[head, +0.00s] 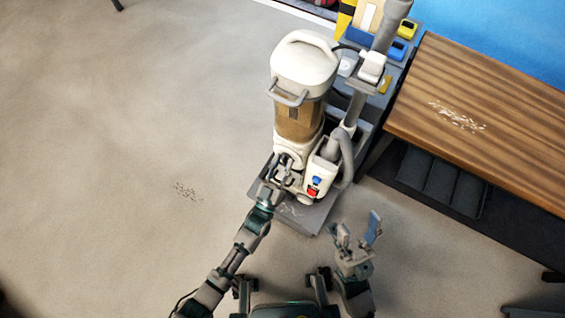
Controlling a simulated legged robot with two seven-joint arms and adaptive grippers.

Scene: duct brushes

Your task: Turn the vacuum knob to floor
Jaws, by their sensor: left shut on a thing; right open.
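The vacuum (303,61) stands upright in the middle of the head view, with a white top, a brown see-through bin (298,121) and a grey base. Its white lower front panel (322,174) carries a blue part (316,181) and a red part (312,193). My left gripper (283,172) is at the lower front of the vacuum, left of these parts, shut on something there. That is likely the knob, but my fingers hide it and its setting cannot be read. My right gripper (358,228) is open and empty, right of and below the vacuum, apart from it.
A wooden bench (490,110) with pale debris (458,117) stands at the right. Dark debris (187,192) lies on the floor at the left. A grey hose (346,150) runs along the vacuum's right side. Yellow and blue items stand behind it.

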